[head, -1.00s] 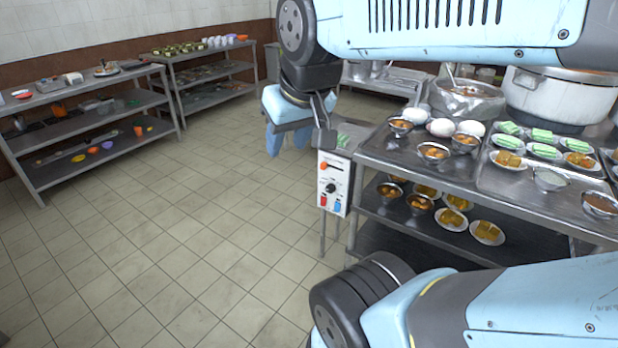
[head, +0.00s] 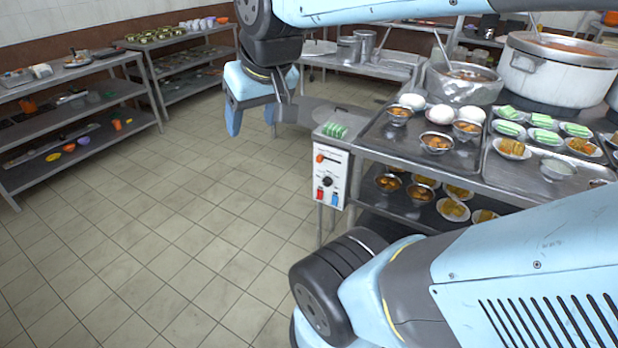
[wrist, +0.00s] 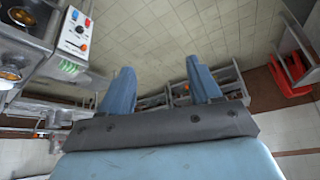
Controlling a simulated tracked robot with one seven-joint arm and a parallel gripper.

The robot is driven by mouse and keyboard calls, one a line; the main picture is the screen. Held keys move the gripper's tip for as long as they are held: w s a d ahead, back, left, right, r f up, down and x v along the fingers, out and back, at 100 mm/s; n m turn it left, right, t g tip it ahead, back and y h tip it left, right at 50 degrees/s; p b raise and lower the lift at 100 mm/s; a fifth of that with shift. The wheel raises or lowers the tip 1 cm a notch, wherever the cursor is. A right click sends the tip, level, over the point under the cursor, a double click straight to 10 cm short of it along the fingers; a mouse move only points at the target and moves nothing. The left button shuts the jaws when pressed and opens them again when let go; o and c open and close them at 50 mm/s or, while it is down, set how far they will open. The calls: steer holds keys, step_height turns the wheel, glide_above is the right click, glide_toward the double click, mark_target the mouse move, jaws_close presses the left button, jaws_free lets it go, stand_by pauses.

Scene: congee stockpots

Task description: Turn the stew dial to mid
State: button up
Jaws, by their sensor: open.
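A white control panel (head: 332,178) is on the front of a small metal stand at the left end of the serving table. It carries a black round dial (head: 327,181), an orange-red slider or lever (head: 320,158), and a red and a blue switch at the bottom. The dial's pointer is too small to read. The panel also shows at the upper left in the wrist view (wrist: 75,33), where the dial (wrist: 80,29) is small. My gripper (head: 252,118) is open and empty, its blue fingers apart, in the air left of and above the panel, not touching it.
Right of the panel, the table (head: 400,150) holds trays of bowls and plates, with a large pot (head: 557,72) behind. Green striped pieces (head: 334,131) lie on the stand's top. Shelves (head: 75,120) stand at the left. The tiled floor between is clear.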

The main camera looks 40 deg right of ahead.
steer(key=shift+o, duration=0.5)
steer(key=w+f+m+t, duration=0.1)
steer(key=w+m, duration=0.1)
steer(key=w, duration=1.1)
steer(key=shift+w+f+y, duration=0.25)
steer(key=shift+w+y, duration=0.05)
steer(key=shift+w, duration=0.05)
steer(key=w+d+f+m+t+h, duration=0.15)
steer(key=w+d+f+m, duration=0.35)
steer(key=w+f, duration=0.65)
steer(key=w+d+f+m+t+h, duration=0.1)
steer(key=w+d+f+m+h, duration=0.2)
steer(key=w+d+f, duration=0.85)
steer(key=m+g+h, duration=0.3)
steer(key=h, duration=1)
glide_toward(325, 183)
steer(key=shift+t, duration=0.25)
steer(key=x, duration=0.8)
steer(key=shift+s+d, duration=0.1)
steer(key=shift+d, duration=0.3)
